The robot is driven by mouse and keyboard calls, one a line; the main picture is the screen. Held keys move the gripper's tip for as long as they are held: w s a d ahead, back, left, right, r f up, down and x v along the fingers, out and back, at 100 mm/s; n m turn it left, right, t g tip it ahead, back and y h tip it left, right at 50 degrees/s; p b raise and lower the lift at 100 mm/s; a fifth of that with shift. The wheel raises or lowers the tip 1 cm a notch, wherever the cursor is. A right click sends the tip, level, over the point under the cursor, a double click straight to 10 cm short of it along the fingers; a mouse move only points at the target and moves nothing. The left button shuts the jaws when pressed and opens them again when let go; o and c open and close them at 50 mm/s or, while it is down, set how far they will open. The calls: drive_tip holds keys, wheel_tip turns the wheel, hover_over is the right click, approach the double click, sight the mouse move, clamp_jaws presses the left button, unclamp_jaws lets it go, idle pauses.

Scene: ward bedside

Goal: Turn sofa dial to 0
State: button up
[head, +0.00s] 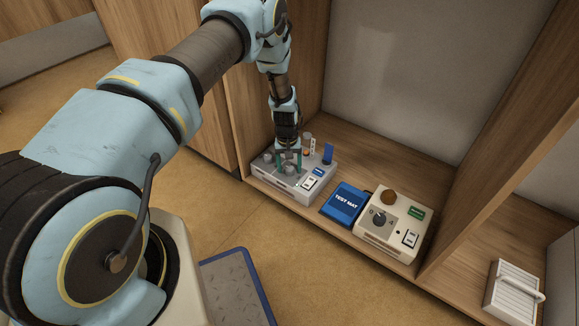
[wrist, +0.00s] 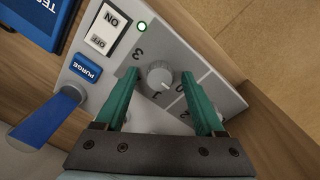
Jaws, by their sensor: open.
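A light grey control box (head: 283,190) stands on the low wooden shelf, with several knobs and switches on top. My gripper (head: 288,170) points down over it. In the wrist view my open gripper (wrist: 160,73) has one teal finger on each side of a round grey dial (wrist: 160,76), with gaps on both sides. Printed numbers surround this dial; a 3 is readable. Another knob is partly hidden behind the right finger. I cannot read a sofa label, nor tell clearly where the dial's pointer stands.
The grey box also carries an ON/OFF switch (wrist: 107,28), a blue PURGE button (wrist: 86,68), a blue lever (wrist: 48,118) and a lit green lamp (wrist: 141,25). Wooden partitions flank the shelf.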

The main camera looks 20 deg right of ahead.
sight(288, 168)
drive_tip(key=shift+r, duration=0.1)
wheel_tip(288, 168, up, 11)
drive_tip(key=p, duration=0.2)
drive_tip(key=shift+a+f, duration=0.2)
drive_tip(key=shift+a, duration=0.05)
idle(0.4)
